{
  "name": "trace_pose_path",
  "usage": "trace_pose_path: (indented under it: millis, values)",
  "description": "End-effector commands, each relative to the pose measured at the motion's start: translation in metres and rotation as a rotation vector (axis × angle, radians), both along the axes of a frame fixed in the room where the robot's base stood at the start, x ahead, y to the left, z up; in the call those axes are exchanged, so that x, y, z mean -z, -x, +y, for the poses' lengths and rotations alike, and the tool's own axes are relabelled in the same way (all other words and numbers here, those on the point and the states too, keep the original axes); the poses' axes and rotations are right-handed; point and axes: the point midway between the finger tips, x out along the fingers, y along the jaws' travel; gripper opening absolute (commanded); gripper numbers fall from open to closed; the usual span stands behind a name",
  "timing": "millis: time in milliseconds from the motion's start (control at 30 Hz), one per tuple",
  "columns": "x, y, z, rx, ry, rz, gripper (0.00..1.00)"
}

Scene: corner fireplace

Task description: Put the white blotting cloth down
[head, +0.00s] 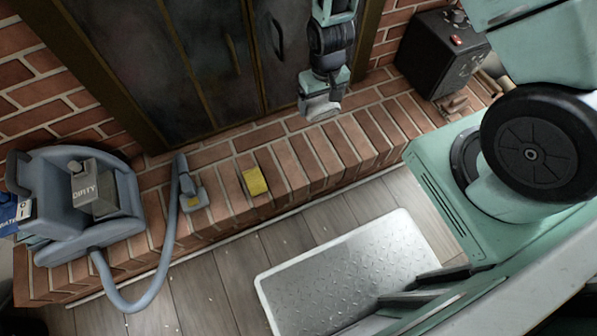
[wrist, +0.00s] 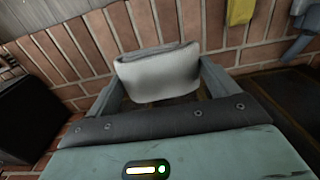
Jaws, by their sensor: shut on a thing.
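The white blotting cloth (wrist: 157,72) is a folded, pale pad. It sits between the two fingers of my gripper (wrist: 156,84), which is shut on it. In the head view my gripper (head: 320,98) hangs over the brick hearth (head: 305,153), in front of the dark fireplace doors. The cloth (head: 322,112) shows there as a small pale patch at the gripper's lower end. Bricks lie beyond the cloth in the wrist view. I cannot tell whether the cloth touches them.
A yellow pad (head: 255,182) lies on the hearth, left of my gripper. Further left stand a grey-blue cleaning machine (head: 122,222) and its hose nozzle (head: 192,196). A black box (head: 440,52) stands at the right. Bare bricks lie between the pad and the box. A metal plate (head: 350,270) lies on the floor.

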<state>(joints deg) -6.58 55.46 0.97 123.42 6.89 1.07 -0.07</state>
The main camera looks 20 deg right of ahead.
Motion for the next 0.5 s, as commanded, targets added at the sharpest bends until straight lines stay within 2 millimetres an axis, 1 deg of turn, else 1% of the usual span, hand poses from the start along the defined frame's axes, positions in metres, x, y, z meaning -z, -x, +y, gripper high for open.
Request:
trace_pose_path:
  millis: [33,300,500]
  values:
    - [0.023,-0.002,0.004,-0.002,0.000,-0.004,0.58]
    - [0.063,-0.006,0.025,-0.003,0.001,-0.003,0.58]
    - [0.093,-0.005,0.040,-0.003,0.004,-0.002,0.58]
